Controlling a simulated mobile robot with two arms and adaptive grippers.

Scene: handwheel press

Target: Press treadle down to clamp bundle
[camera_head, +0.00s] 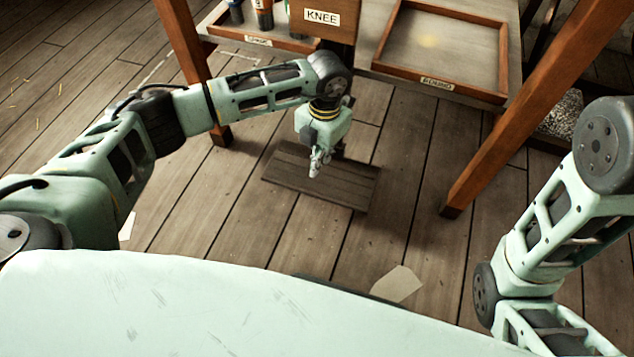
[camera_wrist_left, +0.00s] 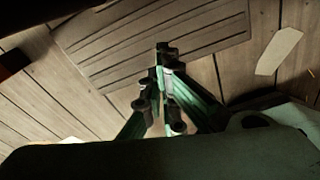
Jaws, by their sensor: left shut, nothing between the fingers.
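The treadle (camera_head: 340,184) is a dark wooden board with grooves, low over the floor under the bench in the head view. It also fills the upper part of the left wrist view (camera_wrist_left: 200,40). My left gripper (camera_head: 315,172) points down above the treadle, its fingers shut and empty. In the left wrist view the closed fingertips (camera_wrist_left: 163,48) overlap the treadle's near edge; whether they touch it I cannot tell. The bundle is not in view. My right arm shows at the right of the head view, but its gripper does not.
The bench has a board labelled KNEE (camera_head: 322,18) above the treadle. An empty wooden tray (camera_head: 440,85) is at the right, and a tray with bottles (camera_head: 222,32) at the left. Wooden legs (camera_head: 525,105) flank the treadle. A paper scrap (camera_head: 397,284) lies on the floor.

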